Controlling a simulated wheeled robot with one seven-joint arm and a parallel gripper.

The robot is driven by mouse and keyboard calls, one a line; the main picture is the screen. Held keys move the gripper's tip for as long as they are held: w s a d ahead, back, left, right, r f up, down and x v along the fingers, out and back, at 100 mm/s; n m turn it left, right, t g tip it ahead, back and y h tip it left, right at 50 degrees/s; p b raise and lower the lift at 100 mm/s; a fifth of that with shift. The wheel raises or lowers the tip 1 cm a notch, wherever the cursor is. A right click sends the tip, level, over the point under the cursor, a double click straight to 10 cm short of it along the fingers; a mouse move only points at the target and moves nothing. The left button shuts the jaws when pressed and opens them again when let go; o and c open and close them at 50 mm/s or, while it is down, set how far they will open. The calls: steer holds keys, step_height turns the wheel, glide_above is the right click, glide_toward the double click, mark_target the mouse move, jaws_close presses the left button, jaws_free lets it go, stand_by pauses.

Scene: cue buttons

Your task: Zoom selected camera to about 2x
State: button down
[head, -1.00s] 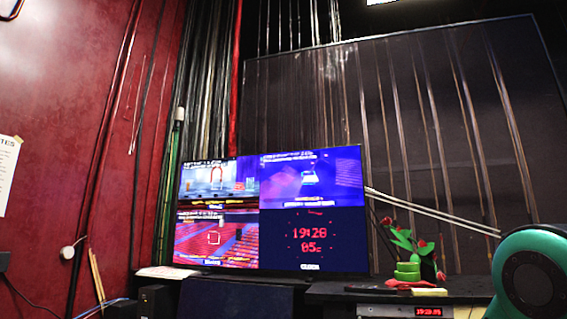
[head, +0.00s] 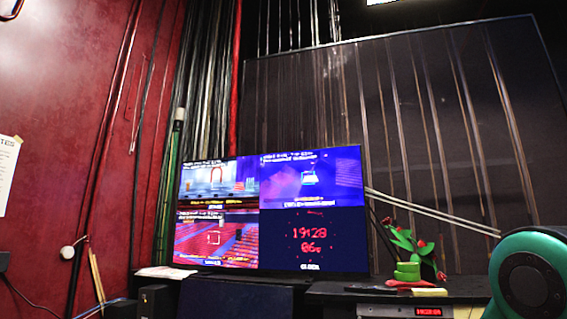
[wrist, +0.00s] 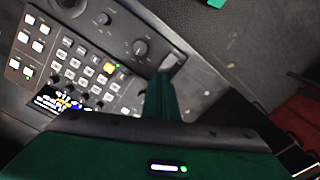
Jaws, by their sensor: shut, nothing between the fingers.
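One button (wrist: 109,67) glows yellow. A small lit display (wrist: 60,103) sits at the panel's lower left. My gripper (wrist: 164,82) is shut and empty, its green fingers over the panel's right part. In the head view a monitor (head: 268,210) shows three camera pictures and a red clock.
A red wall (head: 75,110) stands on the left and a dark ribbed panel behind the monitor. A plant with red flowers (head: 405,250) stands right of the monitor. In the wrist view, bare grey surface (wrist: 245,50) lies right of the panel and something red at the far right.

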steer(key=shift+f, duration=0.4)
stand_by(2.4)
step_height(320, 180, up, 7)
stand_by(0.8)
steer(key=shift+r, duration=0.1)
steer(key=s+d+r+m, duration=0.4)
steer(key=s+d+r, duration=0.3)
steer(key=s+d, duration=0.3)
steer(key=s+d+r+m, duration=0.1)
steer(key=s+d+m, duration=0.1)
steer(key=s, duration=0.4)
steer(key=s+d+r+m, duration=0.2)
steer(key=s+d, duration=0.2)
steer(key=s, duration=0.3)
steer(key=shift+s+d+r+m, duration=0.25)
steer(key=shift+d+m, duration=0.15)
